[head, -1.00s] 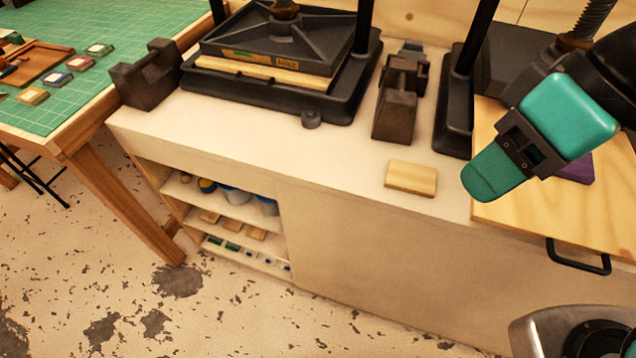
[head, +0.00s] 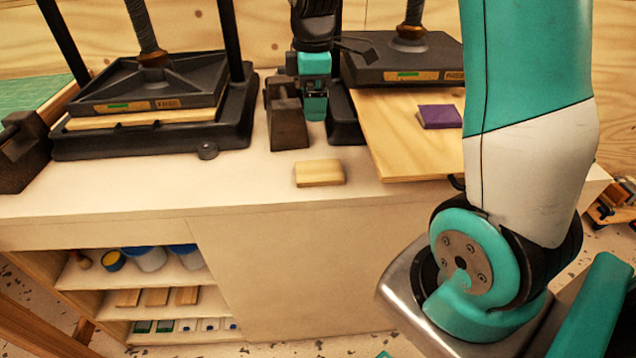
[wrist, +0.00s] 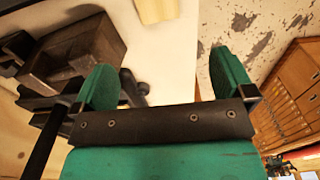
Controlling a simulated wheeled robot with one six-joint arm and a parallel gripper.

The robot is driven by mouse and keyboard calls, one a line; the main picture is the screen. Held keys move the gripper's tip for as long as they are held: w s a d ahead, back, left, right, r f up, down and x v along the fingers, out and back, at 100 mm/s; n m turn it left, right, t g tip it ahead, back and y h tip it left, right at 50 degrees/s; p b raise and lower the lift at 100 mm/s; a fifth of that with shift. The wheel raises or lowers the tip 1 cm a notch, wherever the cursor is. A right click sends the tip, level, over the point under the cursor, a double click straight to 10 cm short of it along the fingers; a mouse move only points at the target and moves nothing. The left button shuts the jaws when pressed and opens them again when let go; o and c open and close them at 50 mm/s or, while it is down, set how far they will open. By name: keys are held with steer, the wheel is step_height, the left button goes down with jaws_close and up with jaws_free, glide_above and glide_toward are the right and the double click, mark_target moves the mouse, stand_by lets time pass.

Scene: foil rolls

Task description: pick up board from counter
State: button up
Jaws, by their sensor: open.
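A small pale wooden board (head: 319,173) lies flat on the cream counter (head: 250,192), near its front edge. It shows partly at the top of the wrist view (wrist: 157,10), cut off by the frame. My gripper (head: 315,106) is above the counter, behind the board in the head view and apart from it. In the wrist view my gripper (wrist: 164,78) has its two green fingers spread wide, with nothing between them.
A dark metal block (head: 288,125) stands just left of my gripper. Black presses (head: 160,85) stand at left and right. A larger wooden panel (head: 395,125) with a purple block (head: 439,117) lies to the right. Shelves (head: 140,275) open below the counter.

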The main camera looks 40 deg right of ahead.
step_height(320, 180, down, 3)
steer(key=d, duration=0.2)
steer(key=p, duration=0.1)
glide_above(320, 170)
steer(key=f, duration=0.9)
steer(key=shift+w+a+f, duration=0.1)
steer(key=shift+w+f, duration=0.25)
steer(key=shift+f, duration=0.05)
steer(key=f, duration=0.1)
steer(key=f+p, duration=0.1)
steer(key=f, duration=0.2)
steer(key=shift+s, duration=0.35)
steer(key=shift+f, duration=0.65)
steer(key=c, duration=0.8)
steer(key=shift+r, duration=0.1)
